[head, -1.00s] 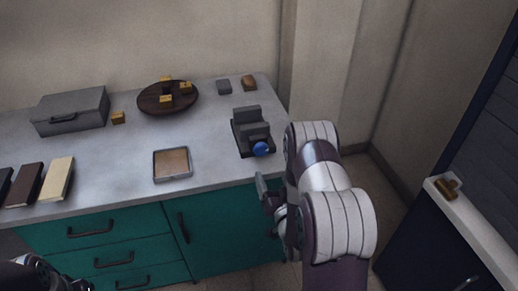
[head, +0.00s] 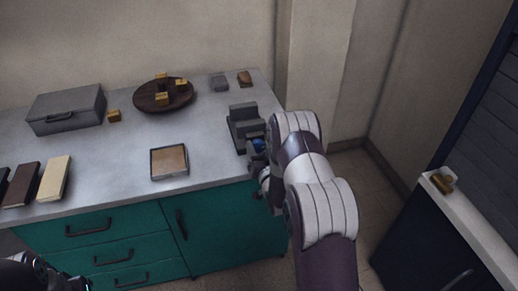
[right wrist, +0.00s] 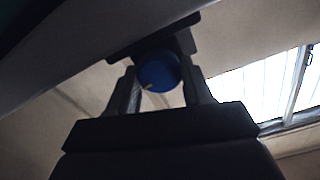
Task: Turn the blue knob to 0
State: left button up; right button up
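The blue knob (head: 258,145) is on the front of a dark grey device (head: 246,122) near the right end of the counter. In the right wrist view the knob (right wrist: 158,72) is round, with a small pale mark low on its face. My right gripper (head: 257,158) is at the front of the device. Its two fingers stand on either side of the knob, open, with no clear grip on it. The hand partly hides the knob in the head view. Part of my left arm's end (head: 28,274) shows at the bottom left; its fingers cannot be made out.
The grey counter (head: 110,160) holds a framed tray (head: 169,176), a round dark board (head: 150,104) with small yellow blocks, a grey case (head: 66,122) and several books at left. Teal drawers (head: 110,246) are below. A wall stands behind the device.

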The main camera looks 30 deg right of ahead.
jog(key=shift+c, duration=0.6)
jog(key=shift+n, duration=0.3)
jog(key=shift+f+n+b, duration=0.1)
jog(key=shift+n+b, duration=0.6)
jog(key=shift+n, duration=0.3)
jog(key=n+b, duration=0.2)
jog(key=n, duration=0.2)
jog(key=shift+a+n, duration=0.1)
jog(key=shift+n, duration=0.2)
jog(key=n+b, duration=0.2)
jog(key=n, duration=0.3)
jog(key=shift+n+b, duration=0.65)
jog(key=shift+n, duration=0.95)
